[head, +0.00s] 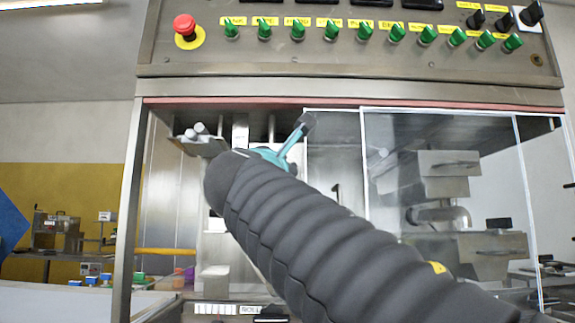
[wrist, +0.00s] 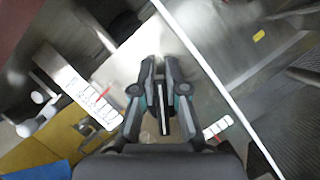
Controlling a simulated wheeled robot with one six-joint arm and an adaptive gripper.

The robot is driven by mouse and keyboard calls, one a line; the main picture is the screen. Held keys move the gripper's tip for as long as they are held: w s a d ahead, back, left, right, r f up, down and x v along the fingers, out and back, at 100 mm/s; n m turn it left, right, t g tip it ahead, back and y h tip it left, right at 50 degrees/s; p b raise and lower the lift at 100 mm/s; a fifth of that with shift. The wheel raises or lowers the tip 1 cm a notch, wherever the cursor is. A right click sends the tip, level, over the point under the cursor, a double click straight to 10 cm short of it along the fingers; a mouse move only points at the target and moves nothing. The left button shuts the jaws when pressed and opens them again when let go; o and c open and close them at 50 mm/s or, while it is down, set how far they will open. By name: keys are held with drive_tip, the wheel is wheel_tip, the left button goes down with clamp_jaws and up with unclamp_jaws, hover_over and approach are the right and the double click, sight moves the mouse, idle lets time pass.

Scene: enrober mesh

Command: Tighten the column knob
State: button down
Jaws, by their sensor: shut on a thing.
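My gripper (wrist: 161,68) is in the middle of the wrist view, its two fingers close together and pointing away from the camera. It is shut on the column knob, which the fingers hide, so its shape and turn cannot be told. In the head view part of my gripper (head: 291,143) shows teal and dark behind my sleeved arm, inside the machine's open front. A white scale (wrist: 92,98) with a red pointer lies left of the fingers in the wrist view. A second short scale (wrist: 216,128) is to the right.
A control panel (head: 350,72) with green switches and a red emergency button (head: 185,26) runs above the opening. A clear door panel (head: 335,170) stands right of my gripper. Metal rods (head: 198,130) jut out to the left. A label strip (head: 213,308) lies below.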

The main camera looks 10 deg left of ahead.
drive_tip(key=shift+w+d+f+m+g+h+p, duration=0.15)
drive_tip(key=shift+f+m+g+h+p, duration=0.35)
drive_tip(key=shift+m, duration=1.35)
drive_tip(key=shift+d+f+m+g+h+p, duration=0.3)
drive_tip(key=shift+m+g+p, duration=0.4)
drive_tip(key=shift+m, duration=1.2)
drive_tip(key=shift+w+d+f+m+g+h+p, duration=0.1)
drive_tip(key=shift+f+m+g+h+p, duration=0.5)
drive_tip(key=shift+m, duration=1.25)
drive_tip(key=shift+s+r, duration=0.1)
drive_tip(key=c, duration=1.2)
unclamp_jaws()
drive_tip(key=shift+r, duration=0.1)
drive_tip(key=s+a, duration=0.2)
drive_tip(key=s, duration=1)
